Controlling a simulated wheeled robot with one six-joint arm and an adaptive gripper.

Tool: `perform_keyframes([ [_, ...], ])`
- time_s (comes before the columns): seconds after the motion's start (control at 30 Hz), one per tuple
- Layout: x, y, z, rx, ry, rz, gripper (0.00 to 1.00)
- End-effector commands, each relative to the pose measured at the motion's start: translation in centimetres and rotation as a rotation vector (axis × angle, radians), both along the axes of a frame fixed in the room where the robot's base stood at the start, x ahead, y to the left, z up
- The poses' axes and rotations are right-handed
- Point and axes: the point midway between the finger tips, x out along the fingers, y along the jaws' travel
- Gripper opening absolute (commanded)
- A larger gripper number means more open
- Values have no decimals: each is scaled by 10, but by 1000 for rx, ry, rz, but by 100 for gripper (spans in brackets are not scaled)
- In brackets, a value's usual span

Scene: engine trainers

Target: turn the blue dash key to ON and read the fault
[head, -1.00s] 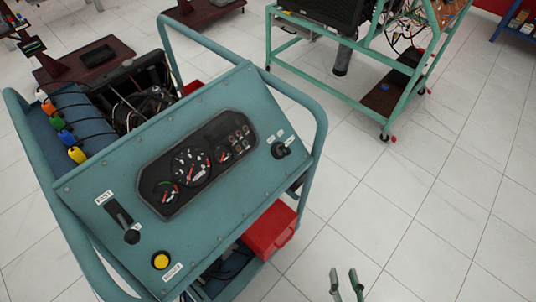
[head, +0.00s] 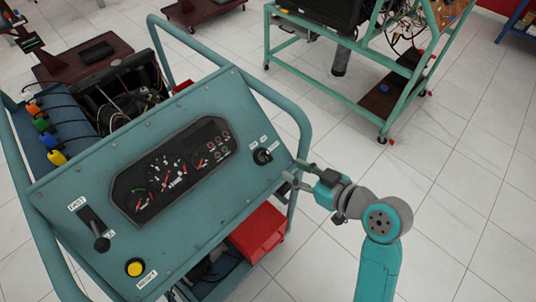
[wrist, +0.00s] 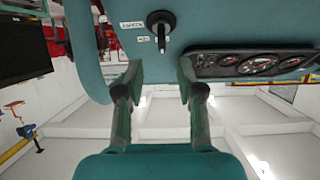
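The blue-green dash panel (head: 205,103) tilts toward me on a tube-framed engine trainer. Its dark key switch (head: 264,156) sits near the upper right corner, with small white labels around it. In the wrist view the key (wrist: 160,27) stands out from the panel, ahead of my fingers and between them in the picture. My gripper (head: 295,174) is just right of the panel edge, apart from the key. In the wrist view its two fingers (wrist: 160,72) are spread with nothing between them. The gauge cluster (head: 172,170) is left of the key; any fault sign is too small to read.
The trainer's tube rail (head: 280,98) curves around the panel's right side near my gripper. A lever (head: 101,243) and a yellow button (head: 135,268) are at the panel's lower left. A red box (head: 258,232) sits below.

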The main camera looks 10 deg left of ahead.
Motion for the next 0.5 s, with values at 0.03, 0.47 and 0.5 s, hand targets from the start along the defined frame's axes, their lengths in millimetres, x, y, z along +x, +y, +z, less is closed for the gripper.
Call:
perform_keyframes([
  [0.03, 2, 1, 3, -3, -5, 11, 38],
  [0.47, 32, 43, -17, -7, -5, 24, 38],
  [0.5, 36, 48, -19, -6, -6, 25, 38],
])
